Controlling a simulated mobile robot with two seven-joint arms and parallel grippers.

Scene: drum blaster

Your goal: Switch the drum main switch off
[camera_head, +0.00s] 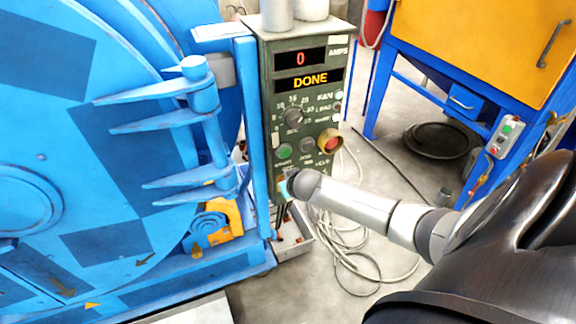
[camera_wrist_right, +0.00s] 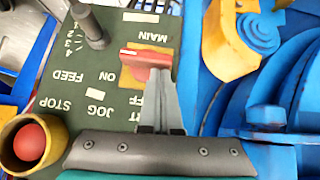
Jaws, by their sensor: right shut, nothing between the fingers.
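The green drum control panel (camera_head: 308,168) stands in the middle of the head view, its displays reading "0" and "DONE". In the right wrist view the panel is upside down. There the main switch (camera_wrist_right: 143,56) is a red handle on a yellow plate, near the labels MAIN, ON and partly hidden OFF. My right gripper (camera_wrist_right: 157,78) is shut and empty, its fingertips right at the red handle's edge; I cannot tell whether they touch. In the head view my right arm reaches the panel's lower part, where the wrist hides the switch. My left gripper is not in view.
A red stop button in a yellow collar (camera_wrist_right: 30,141) and a grey lever (camera_wrist_right: 88,24) are on the panel. The blue drum machine (camera_head: 90,150) stands at left. A blue frame with an orange cabinet (camera_head: 490,40) stands at right. Pale cables (camera_head: 350,255) lie on the floor.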

